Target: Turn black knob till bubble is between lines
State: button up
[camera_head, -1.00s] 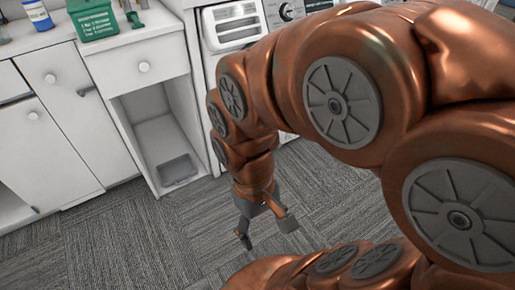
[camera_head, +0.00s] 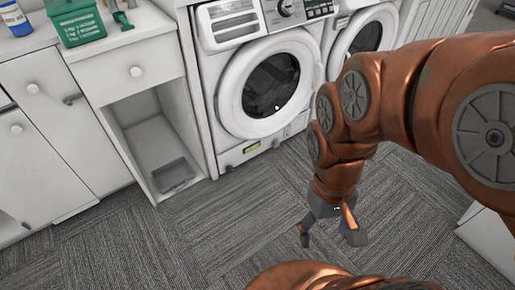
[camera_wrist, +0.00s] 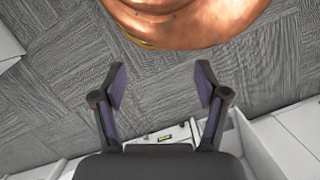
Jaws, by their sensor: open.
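A yellow-green bubble level (camera_head: 252,147) sits low on the front of the left washing machine (camera_head: 225,100). It also shows small in the wrist view (camera_wrist: 165,139), beyond my gripper's base. The bubble and lines are too small to read. Small dark spots lie on the same lower panel at either side of the level; I cannot tell which is the black knob. My gripper (camera_head: 330,234) points down above the carpet, to the right of the level and apart from it. Its two fingers are spread and empty, also in the wrist view (camera_wrist: 160,82).
A second washing machine (camera_head: 365,40) stands to the right. White cabinets (camera_head: 60,150) with an open recess (camera_head: 150,135) stand left, with a green box (camera_head: 76,22) and blue bottle (camera_head: 14,18) on top. A white object (camera_head: 490,235) is at lower right. Carpet (camera_head: 210,240) before the machines is clear.

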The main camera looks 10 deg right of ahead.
aim_at(230, 169)
jog(key=u, duration=0.7)
jog(key=i, duration=0.65)
jog(key=u, duration=0.7)
